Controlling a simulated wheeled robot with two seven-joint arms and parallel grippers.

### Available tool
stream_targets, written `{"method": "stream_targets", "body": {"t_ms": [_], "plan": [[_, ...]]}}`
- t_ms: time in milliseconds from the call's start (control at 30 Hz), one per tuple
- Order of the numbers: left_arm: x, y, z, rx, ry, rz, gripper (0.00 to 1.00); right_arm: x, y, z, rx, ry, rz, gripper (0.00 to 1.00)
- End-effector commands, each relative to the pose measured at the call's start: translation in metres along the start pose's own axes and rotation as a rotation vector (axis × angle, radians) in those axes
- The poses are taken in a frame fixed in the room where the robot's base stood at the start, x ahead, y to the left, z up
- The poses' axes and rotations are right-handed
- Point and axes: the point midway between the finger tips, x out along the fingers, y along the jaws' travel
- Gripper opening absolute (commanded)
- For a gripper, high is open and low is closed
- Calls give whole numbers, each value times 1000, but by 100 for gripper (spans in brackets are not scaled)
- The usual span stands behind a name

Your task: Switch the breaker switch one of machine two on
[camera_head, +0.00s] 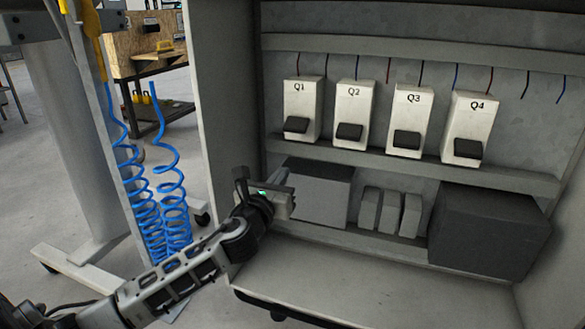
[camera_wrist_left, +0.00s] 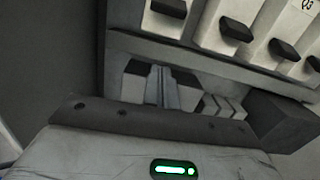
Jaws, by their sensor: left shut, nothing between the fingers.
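Four white breakers marked Q1 (camera_head: 302,100), Q2 (camera_head: 351,103), Q3 (camera_head: 410,107) and Q4 (camera_head: 472,115) stand in a row in the open cabinet. Each has a black switch low on its front: Q1's switch (camera_head: 296,125), Q2's (camera_head: 349,132), Q3's (camera_head: 406,140), Q4's (camera_head: 468,149). All four jut out alike. No machine number is readable. My left gripper (camera_head: 287,193) is shut and empty, below and left of Q1's switch, apart from it. In the left wrist view its fingers (camera_wrist_left: 162,82) point at the lower shelf, with Q1's switch (camera_wrist_left: 170,8) above.
A shelf edge (camera_head: 420,168) runs beneath the breakers. The cabinet's left wall (camera_head: 222,90) is beside my arm. Blue coiled hoses (camera_head: 165,190) hang left.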

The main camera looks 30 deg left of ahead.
Motion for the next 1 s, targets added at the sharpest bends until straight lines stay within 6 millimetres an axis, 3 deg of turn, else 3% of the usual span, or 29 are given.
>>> {"method": "stream_targets", "body": {"t_ms": [500,933,1000], "plan": [[10,3,3,42,-16,6,0,0,-1,1,9,8,-10,36],[84,2,2,39,-16,5,0,1,-4,-1,70,68,-55,36],[96,3,3,39,-16,7,0,5,-5,-16,-1,133,-71,36]]}}
